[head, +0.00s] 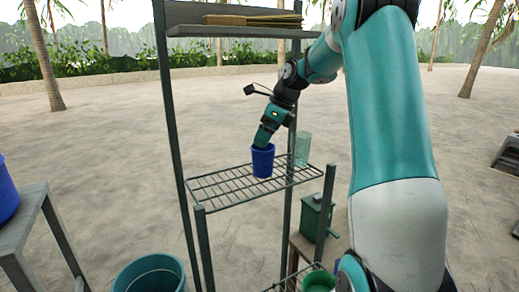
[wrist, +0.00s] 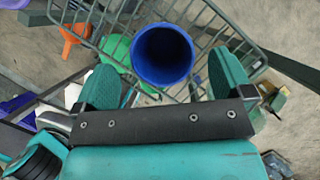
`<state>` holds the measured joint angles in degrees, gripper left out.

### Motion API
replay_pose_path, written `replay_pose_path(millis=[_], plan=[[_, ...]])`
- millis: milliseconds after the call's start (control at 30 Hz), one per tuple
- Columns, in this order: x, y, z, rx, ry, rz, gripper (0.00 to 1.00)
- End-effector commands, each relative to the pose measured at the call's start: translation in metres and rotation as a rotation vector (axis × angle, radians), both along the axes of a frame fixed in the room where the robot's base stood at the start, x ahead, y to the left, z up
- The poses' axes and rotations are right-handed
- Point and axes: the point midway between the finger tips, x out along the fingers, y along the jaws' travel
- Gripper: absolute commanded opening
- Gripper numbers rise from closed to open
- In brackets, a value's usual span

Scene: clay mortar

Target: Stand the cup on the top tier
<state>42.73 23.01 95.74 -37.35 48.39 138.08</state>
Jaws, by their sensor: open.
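A blue cup (head: 262,164) stands upright on a wire-grid tier (head: 212,190). In the wrist view I look down onto the cup (wrist: 163,78), its open mouth toward me. My gripper (head: 264,139) is right at the cup's rim in the head view. In the wrist view its fingers are spread wide, one on each side of the cup, with gaps; nothing is held. Whether the fingertips reach below the rim I cannot tell. A solid upper shelf (head: 190,31) spans the posts above and carries a flat tan stack (head: 252,20).
A clear greenish glass (head: 302,148) stands on the wire tier just right of the cup. Dark posts (head: 177,130) frame the rack. A green box-like device (head: 316,218) stands below right. A teal bucket (head: 150,274) is at lower left, a grey table (head: 35,225) at far left.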

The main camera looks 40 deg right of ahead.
Motion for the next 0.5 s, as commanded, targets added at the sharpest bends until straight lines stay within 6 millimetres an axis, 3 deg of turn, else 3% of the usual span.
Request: replay_pose_path(millis=[200,500], plan=[[-0.014,-0.010,0.040,0.000,-0.002,-0.002,0.98],[-0.020,-0.013,0.054,0.000,-0.001,0.003,0.98]])
